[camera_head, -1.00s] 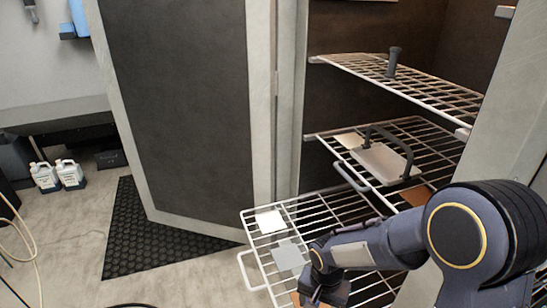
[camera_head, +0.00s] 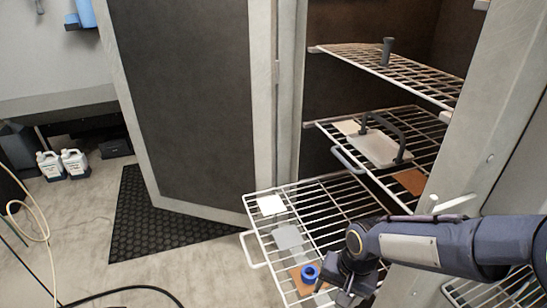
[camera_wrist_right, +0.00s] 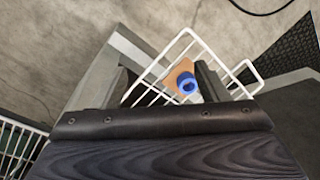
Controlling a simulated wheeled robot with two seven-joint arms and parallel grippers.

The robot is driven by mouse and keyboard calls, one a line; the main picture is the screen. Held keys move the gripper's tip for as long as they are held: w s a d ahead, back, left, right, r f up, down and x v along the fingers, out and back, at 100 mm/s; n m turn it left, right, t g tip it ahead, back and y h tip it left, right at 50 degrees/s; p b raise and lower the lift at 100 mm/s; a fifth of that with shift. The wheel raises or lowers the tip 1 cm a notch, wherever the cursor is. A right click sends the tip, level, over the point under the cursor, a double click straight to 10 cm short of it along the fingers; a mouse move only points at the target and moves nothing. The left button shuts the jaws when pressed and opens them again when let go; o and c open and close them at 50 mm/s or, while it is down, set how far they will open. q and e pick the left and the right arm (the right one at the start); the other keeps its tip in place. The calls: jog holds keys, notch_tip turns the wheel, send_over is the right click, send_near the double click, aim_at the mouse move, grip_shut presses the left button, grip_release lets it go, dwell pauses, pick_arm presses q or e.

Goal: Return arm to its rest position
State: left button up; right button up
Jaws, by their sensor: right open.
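My right arm comes in from the right in the head view. My right gripper (camera_head: 332,287) is above the front of the pulled-out lower wire rack (camera_head: 330,204). In the right wrist view its two dark fingers (camera_wrist_right: 161,84) stand apart, with nothing held between them. A blue ring-shaped part (camera_head: 310,272) sits on a tan-orange square on the rack, just left of the gripper in the head view. It also shows in the wrist view (camera_wrist_right: 187,87), beyond the fingers. My left gripper is in neither view.
A middle rack (camera_head: 375,183) holds a grey plate with a dark handle. An upper rack (camera_head: 425,90) holds a dark peg. A cabinet door (camera_head: 190,90) stands open at left. Two white jugs (camera_head: 75,162) and a hose are on the floor. A pale door frame (camera_head: 495,130) is close to my arm.

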jog(key=s+d+r+n+t+y+p, duration=0.1)
jog(key=s+d+r+t, duration=0.1)
jog(key=s+r, duration=0.5)
jog(key=s+d+r+n+t+y+p, duration=0.1)
jog(key=s+d+r+n+t+p, duration=0.1)
jog(key=s+r, duration=0.5)
jog(key=shift+d+r+t, duration=0.3)
jog(key=shift+d+t, duration=0.2)
jog(key=shift+d, duration=0.65)
